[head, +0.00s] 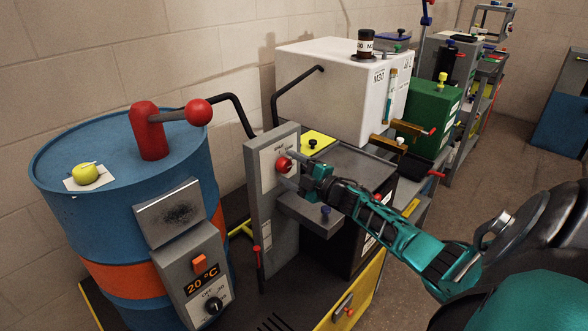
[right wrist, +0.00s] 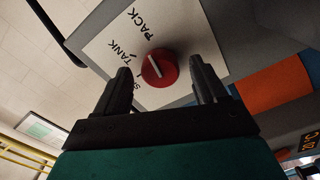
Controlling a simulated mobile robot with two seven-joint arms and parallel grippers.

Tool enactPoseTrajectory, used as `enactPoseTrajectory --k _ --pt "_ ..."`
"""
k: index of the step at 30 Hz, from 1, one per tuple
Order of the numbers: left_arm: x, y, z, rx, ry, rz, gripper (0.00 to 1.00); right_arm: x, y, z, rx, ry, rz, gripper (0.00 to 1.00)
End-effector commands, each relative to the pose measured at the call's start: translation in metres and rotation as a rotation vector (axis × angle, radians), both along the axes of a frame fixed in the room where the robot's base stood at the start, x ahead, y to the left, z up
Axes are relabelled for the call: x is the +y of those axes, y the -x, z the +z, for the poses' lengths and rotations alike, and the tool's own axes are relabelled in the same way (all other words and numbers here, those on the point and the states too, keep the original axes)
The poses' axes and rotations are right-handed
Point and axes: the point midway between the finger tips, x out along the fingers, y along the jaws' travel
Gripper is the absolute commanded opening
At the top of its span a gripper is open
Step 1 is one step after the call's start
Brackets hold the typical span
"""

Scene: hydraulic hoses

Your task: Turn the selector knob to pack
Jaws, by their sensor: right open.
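The red selector knob (head: 284,164) is on a light label plate on the front of a grey upright panel (head: 262,200). In the right wrist view the knob (right wrist: 159,68) has a white pointer line aimed at the upper left, between the words PACK and TANK; its exact setting I cannot tell. A third word is partly hidden by a finger. My right gripper (head: 296,170) is open in front of the panel. In the right wrist view its two fingers (right wrist: 162,82) stand on either side of the knob, with gaps; contact is not visible. My left gripper is not in view.
A blue drum (head: 60,204) with a red-knobbed lever (head: 199,112) stands left of the panel. A grey box reading 20 °C (head: 200,282) is on its front. A white tank (head: 320,80) and a green box (head: 425,112) stand behind. A grey ledge (head: 310,212) juts out below the gripper.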

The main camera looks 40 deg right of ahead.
Motion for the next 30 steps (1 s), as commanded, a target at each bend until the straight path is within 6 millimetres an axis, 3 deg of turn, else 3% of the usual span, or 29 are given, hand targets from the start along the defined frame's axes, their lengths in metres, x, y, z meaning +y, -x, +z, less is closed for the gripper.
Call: enactPoseTrajectory --k 8,21,30 --pt "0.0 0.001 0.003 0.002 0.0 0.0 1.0 -0.002 0.019 -0.001 0.003 0.001 0.0 0.71" --pt "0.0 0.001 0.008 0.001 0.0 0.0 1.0 -0.008 0.095 -0.001 0.003 -0.001 0.0 0.71" --pt "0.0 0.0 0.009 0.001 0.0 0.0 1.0 -0.011 0.126 0.0 0.0 -0.001 0.0 0.71"
